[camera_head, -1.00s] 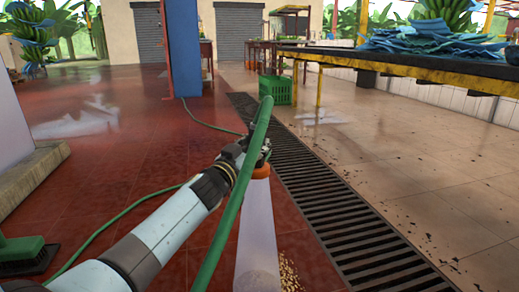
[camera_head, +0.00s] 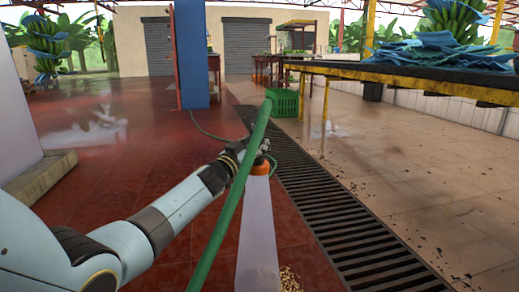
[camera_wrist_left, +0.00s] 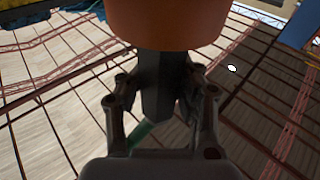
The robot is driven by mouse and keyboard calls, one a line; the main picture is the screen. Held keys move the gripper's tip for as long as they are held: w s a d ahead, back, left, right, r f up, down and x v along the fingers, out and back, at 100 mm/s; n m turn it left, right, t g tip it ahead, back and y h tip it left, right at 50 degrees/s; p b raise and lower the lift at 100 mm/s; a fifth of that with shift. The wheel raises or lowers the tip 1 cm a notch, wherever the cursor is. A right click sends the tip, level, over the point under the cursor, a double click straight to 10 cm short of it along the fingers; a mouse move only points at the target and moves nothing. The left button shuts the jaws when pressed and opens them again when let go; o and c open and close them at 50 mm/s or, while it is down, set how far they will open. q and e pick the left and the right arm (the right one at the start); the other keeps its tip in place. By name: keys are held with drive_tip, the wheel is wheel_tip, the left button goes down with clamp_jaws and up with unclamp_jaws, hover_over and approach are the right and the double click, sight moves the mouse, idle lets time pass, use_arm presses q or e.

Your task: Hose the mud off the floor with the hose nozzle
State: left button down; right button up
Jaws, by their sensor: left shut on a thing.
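My left gripper (camera_head: 256,152) is shut on the hose nozzle, whose orange collar (camera_head: 261,168) shows just below the fingers. The collar and the dark grip (camera_wrist_left: 160,85) fill the middle of the left wrist view, between the fingers (camera_wrist_left: 155,110). A pale, wide spray (camera_head: 258,230) comes down from the nozzle to the red floor. Tan mud (camera_head: 290,279) lies at the spray's lower right edge. The green hose (camera_head: 235,200) crosses in front of the gripper and partly hides it. My right gripper is not in view.
A long drain grate (camera_head: 330,200) runs beside the spray. Dark specks lie on the tan floor (camera_head: 420,180) to its right. A green crate (camera_head: 285,103) and a yellow-edged table (camera_head: 420,80) stand beyond. A blue pillar (camera_head: 191,55) rises ahead, and a low concrete ledge (camera_head: 40,177) is at left.

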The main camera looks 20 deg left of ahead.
use_arm(q)
drive_tip(key=w+a+b, duration=0.2)
drive_tip(key=w+a, duration=0.2)
drive_tip(key=w, duration=0.2)
drive_tip(key=shift+w+a+b, duration=0.15)
drive_tip(key=shift+b, duration=0.25)
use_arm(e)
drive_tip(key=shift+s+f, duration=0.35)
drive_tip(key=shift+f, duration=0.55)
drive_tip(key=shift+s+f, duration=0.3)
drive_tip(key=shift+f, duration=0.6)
use_arm(q)
drive_tip(key=w+d+b, duration=0.2)
drive_tip(key=w+d, duration=0.3)
drive_tip(key=d, duration=0.2)
drive_tip(key=shift+d+b, duration=0.15)
drive_tip(key=shift+b, duration=0.2)
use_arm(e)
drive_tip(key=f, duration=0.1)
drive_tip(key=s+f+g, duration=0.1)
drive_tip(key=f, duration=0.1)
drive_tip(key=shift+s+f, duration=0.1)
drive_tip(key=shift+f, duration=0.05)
use_arm(q)
drive_tip(key=shift+s+r, duration=0.1)
drive_tip(key=shift+s, duration=0.05)
